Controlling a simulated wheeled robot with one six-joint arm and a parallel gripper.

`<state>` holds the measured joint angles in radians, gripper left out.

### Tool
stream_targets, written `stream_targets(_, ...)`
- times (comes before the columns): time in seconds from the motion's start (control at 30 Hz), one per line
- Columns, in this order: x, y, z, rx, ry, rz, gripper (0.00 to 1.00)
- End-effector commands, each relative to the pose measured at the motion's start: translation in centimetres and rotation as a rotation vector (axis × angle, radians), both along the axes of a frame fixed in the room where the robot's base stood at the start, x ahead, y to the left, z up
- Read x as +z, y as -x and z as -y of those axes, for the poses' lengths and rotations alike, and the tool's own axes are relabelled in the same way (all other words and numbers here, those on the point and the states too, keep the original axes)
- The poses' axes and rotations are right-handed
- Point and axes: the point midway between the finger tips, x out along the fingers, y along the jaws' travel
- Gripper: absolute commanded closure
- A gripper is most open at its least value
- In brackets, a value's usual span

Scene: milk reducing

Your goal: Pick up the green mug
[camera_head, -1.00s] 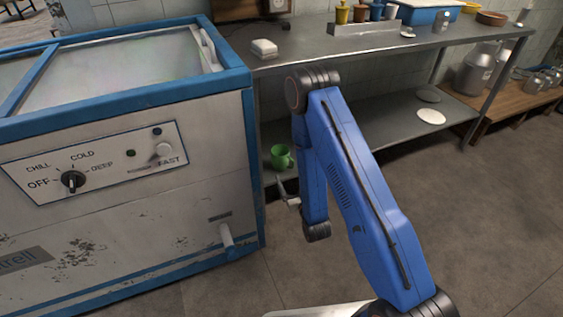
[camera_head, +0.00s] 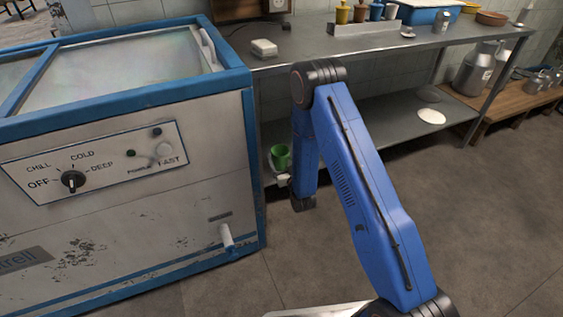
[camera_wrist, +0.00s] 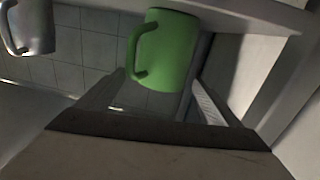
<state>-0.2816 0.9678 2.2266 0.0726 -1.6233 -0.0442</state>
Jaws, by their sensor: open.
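The green mug (camera_head: 280,154) stands on the lower shelf of the steel table, close to the right side of the blue-edged chest. In the wrist view the green mug (camera_wrist: 167,50) is just beyond and between my finger tips, its handle toward the left. My gripper (camera_wrist: 158,88) is open, with one finger on either side of the mug's lower part in that picture. I cannot tell whether a finger touches the mug. In the head view my blue arm reaches to the shelf and my gripper (camera_head: 281,180) shows small just below the mug.
The blue-edged chest (camera_head: 130,200) stands directly left of the mug. The steel table's upper shelf (camera_head: 330,52) hangs over the lower one (camera_head: 375,120), which has a white round item (camera_head: 431,117). A grey metal mug (camera_wrist: 30,27) is at the left in the wrist view.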

Motion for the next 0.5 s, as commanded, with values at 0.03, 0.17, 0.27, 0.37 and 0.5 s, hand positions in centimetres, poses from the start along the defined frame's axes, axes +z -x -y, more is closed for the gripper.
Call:
stream_targets(0.03,0.1,-0.7,-0.2,0.0,0.0,0.002,0.13)
stream_targets(0.17,0.2,-2.4,-0.7,0.0,0.0,0.002,0.13)
stream_targets(0.27,0.1,-3.3,-0.9,0.0,0.0,0.0,0.13)
stream_targets(0.37,0.2,-3.7,-0.9,0.0,0.0,0.001,0.13)
stream_targets(0.5,0.1,-3.7,-1.0,0.0,0.0,0.0,0.13)
